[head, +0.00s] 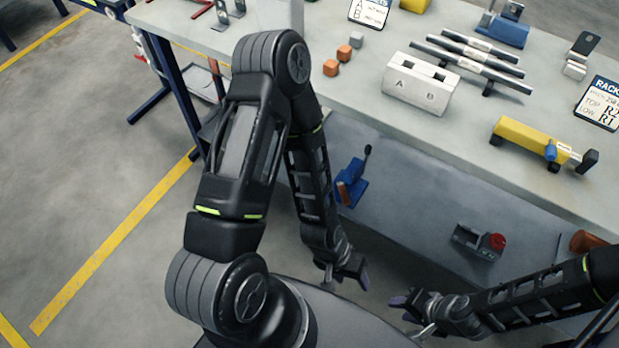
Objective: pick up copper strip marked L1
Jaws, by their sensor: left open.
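I cannot make out a copper strip marked L1 in the head view. Several dark and silvery bars (473,62) lie side by side on the table, with small pale labels too small to read. Two small copper-orange blocks (331,67) sit left of them, with no readable mark. My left gripper (346,277) is open and empty, low in front of the table and well away from the bars. My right gripper (404,308) is also low in front of the table, to the right of the left one; its finger gap is unclear.
A white block with slots A and B (409,99) stands on the table (400,136) in front of the bars. A yellow tool (525,140) lies to its right, near a rack sign (600,104). Below are a blue clamp (352,181) and a grey box with a red button (477,242).

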